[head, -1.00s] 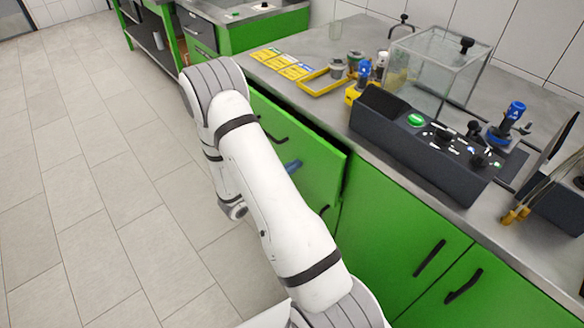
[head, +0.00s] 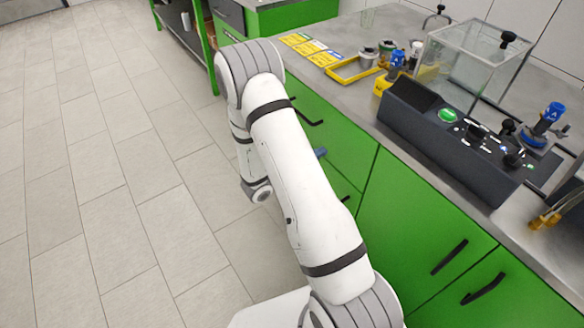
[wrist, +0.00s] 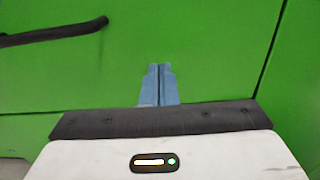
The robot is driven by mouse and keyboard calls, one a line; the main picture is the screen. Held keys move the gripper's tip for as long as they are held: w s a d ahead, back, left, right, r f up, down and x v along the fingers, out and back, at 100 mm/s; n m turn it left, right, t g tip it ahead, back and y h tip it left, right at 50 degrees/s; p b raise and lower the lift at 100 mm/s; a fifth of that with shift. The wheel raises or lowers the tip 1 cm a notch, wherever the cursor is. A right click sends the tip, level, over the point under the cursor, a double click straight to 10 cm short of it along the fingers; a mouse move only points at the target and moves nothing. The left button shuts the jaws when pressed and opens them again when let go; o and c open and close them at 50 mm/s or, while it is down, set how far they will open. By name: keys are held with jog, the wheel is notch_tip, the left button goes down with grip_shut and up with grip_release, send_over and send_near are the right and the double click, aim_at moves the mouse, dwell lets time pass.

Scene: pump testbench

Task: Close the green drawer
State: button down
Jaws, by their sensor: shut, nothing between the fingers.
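The green drawer (head: 347,148) is in the cabinet under the worktop. Its front looks flush with the neighbouring green front, with no clear gap at its top. Its dark handle (head: 309,116) is partly hidden behind my arm. In the wrist view the green drawer front (wrist: 205,45) fills most of the picture, and the handle (wrist: 55,33) is at the upper left. My gripper (wrist: 158,67) is shut and empty, its blue fingers pointing at the front, right of the handle. Touching or just short of it, I cannot tell. A blue fingertip (head: 321,152) shows beside my arm in the head view.
The worktop above holds a dark control console (head: 452,140), a clear tank (head: 470,60) and a yellow tray (head: 354,72). More green cabinet doors (head: 432,235) with dark handles lie to the right. The tiled floor (head: 100,180) at left is clear.

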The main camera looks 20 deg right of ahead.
jog(key=v, duration=1.1)
jog(key=shift+w, duration=0.1)
jog(key=s+d+r+m+g+y+p, duration=0.35)
jog(key=s+r+m+g+y, duration=0.45)
jog(key=s+r+m, duration=0.55)
jog(key=s+a+r+m+t+y+p, duration=0.2)
jog(key=a+r+m+t+y, duration=0.1)
jog(key=r, duration=0.4)
jog(key=s+a+r+m+t+y+p, duration=0.2)
jog(key=a+r+m+t+y+p, duration=0.1)
jog(key=r+y, duration=0.3)
notch_tip(320, 180, up, 2)
jog(key=shift+a+r+m, duration=0.15)
jog(key=shift+a+m, duration=0.5)
jog(key=shift+a, duration=0.25)
jog(key=shift+s, duration=0.15)
